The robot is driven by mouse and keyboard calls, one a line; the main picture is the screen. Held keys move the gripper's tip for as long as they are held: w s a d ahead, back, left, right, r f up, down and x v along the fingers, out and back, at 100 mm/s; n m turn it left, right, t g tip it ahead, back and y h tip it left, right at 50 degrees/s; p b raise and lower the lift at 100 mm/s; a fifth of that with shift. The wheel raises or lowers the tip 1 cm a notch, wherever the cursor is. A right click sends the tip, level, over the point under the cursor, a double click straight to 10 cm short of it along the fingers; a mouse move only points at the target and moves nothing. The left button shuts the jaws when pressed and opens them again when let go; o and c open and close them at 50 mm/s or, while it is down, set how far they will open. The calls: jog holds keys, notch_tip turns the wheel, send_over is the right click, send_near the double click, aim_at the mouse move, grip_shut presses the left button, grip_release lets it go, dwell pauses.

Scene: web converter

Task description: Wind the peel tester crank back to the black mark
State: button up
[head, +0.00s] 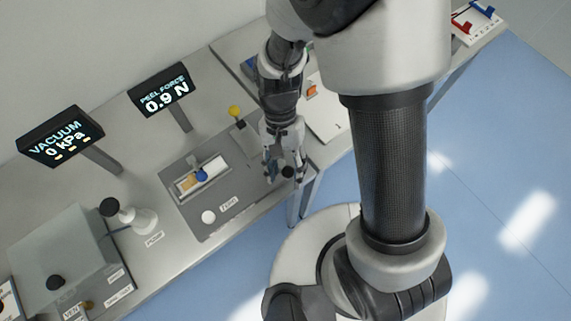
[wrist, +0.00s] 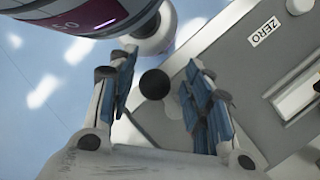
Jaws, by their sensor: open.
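My gripper (head: 286,176) is open beside that ball in the head view. In the wrist view the ball (wrist: 155,84) lies between the spread fingers of my gripper (wrist: 160,72), with gaps on both sides. The crank arm is mostly hidden, and I cannot make out the black mark.
The peel force display (head: 163,92) reads 0.9 N. The vacuum display (head: 62,137) reads 0 kPa. A pump (head: 136,218) and a grey box (head: 60,262) stand at the left. Blue floor is clear in front.

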jog(key=v, duration=1.2)
jog(key=shift+a, duration=0.1)
